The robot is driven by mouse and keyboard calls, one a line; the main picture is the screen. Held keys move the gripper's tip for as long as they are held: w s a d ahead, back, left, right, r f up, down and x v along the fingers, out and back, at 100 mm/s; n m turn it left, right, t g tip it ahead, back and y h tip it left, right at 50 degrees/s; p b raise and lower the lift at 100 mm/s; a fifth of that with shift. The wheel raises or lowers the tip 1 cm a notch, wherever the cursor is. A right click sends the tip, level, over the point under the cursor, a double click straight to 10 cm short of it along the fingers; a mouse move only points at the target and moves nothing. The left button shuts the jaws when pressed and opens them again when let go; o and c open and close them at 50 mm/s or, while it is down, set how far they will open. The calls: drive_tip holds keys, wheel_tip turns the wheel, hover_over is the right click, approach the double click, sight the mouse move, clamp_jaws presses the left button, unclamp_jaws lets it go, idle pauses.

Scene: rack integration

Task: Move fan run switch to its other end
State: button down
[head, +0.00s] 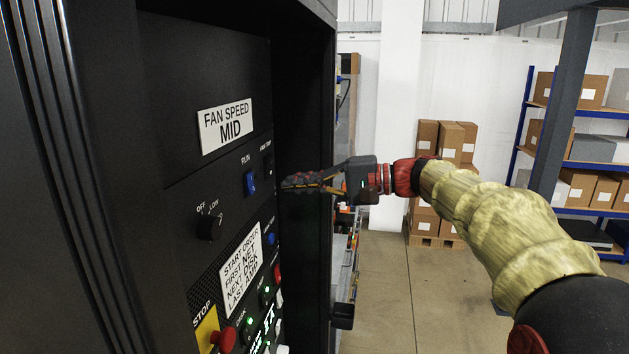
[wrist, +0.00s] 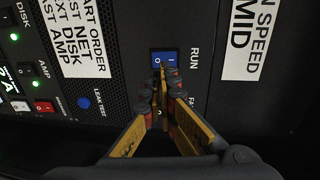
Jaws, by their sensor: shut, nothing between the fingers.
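The fan run switch is a small blue rocker (head: 251,183) under the word RUN on the black rack panel. In the wrist view the blue rocker (wrist: 164,56) shows white I and O marks. My gripper (head: 287,183) is shut and empty, reaching in from the right at about the switch's height. In the head view a gap shows between its tips and the switch. In the wrist view my gripper's tips (wrist: 163,70) overlap the edge of the rocker; I cannot tell there whether they touch. Which end of the rocker is pressed in is not clear.
A black OFF/LOW knob (head: 210,226) sits below left of the switch. A FAN SPEED MID label (head: 226,124) is above it. A blue LEAK TEST button (wrist: 84,102), a red STOP button (head: 224,339) and several lit switches are lower. The rack's side frame (head: 321,130) stands close to my gripper.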

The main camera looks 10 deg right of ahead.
sight(253, 186)
drive_tip(key=p+x, duration=0.1)
drive_tip(key=x, duration=0.6)
